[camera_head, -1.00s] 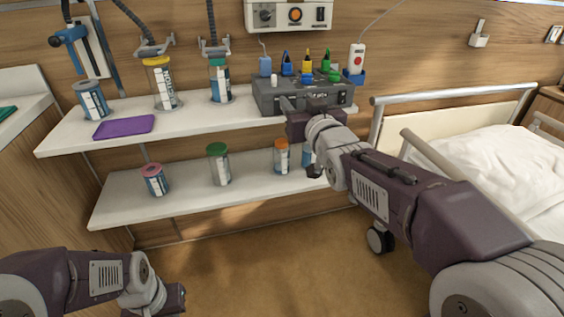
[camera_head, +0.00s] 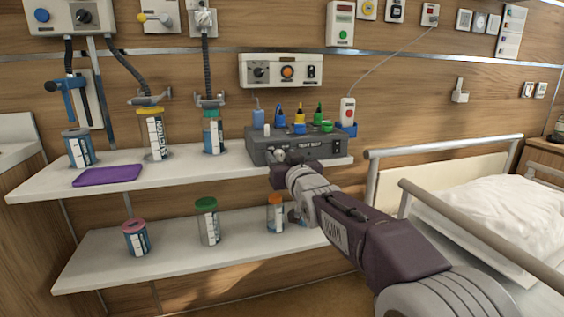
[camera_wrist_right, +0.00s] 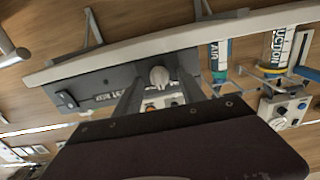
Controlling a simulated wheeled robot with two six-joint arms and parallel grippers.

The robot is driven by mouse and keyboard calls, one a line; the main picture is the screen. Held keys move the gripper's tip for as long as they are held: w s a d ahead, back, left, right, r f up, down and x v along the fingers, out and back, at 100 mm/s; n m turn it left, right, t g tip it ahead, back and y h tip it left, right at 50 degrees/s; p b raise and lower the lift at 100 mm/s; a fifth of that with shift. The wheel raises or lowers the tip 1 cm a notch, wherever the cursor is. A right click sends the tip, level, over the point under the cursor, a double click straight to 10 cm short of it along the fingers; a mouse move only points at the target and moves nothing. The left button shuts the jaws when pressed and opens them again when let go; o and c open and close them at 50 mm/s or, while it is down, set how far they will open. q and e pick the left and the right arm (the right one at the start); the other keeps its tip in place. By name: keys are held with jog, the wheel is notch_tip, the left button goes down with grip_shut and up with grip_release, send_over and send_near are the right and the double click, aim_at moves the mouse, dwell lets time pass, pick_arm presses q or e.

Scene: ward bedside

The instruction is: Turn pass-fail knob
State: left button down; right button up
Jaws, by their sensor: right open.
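A dark grey test box (camera_head: 318,153) stands on the upper shelf. A light grey knob (camera_wrist_right: 159,77) sticks out of its front panel in the right wrist view. Its small print is too blurred to read fully. My right gripper (camera_wrist_right: 159,80) is open, with one finger on each side of the knob. I cannot tell whether the fingers touch it. In the head view my right gripper (camera_head: 281,163) is at the left part of the box front and partly hides the knob. My left gripper is out of view.
Jars and a purple tray (camera_head: 108,175) share the upper shelf (camera_head: 45,184). More jars stand on the lower shelf (camera_head: 170,265). A bed rail (camera_head: 445,146) is at right.

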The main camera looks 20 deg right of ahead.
jog(key=shift+w, duration=0.1)
grip_shut()
jog(key=n+b, duration=0.2)
jog(key=n, duration=0.3)
jog(key=shift+a+f, duration=0.1)
jog(key=shift+f, duration=0.05)
jog(key=shift+n+b, duration=1)
jog(key=shift+n, duration=0.9)
